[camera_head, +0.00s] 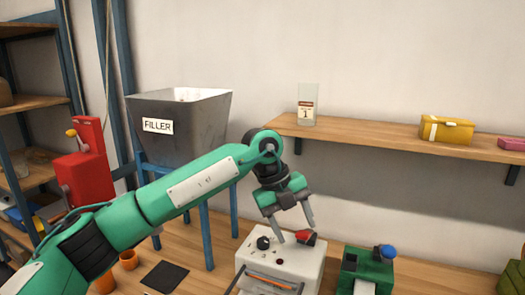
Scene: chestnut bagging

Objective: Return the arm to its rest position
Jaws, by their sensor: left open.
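My left arm, green with dark joints, comes in from the lower left and reaches across the middle of the head view. My left gripper (293,219) points down with its two fingers apart and nothing between them. It is in front of or above a white machine (292,259) with a black knob, a red part and an orange bar; the exact gap cannot be told. My right gripper is not in view.
A grey filler hopper (205,128) stands on blue legs behind my arm. A wall shelf (390,138) holds a clear labelled bag (308,105) and a yellow box (446,129). A green device (366,271) stands right of the white machine. A red machine (86,171) is at left.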

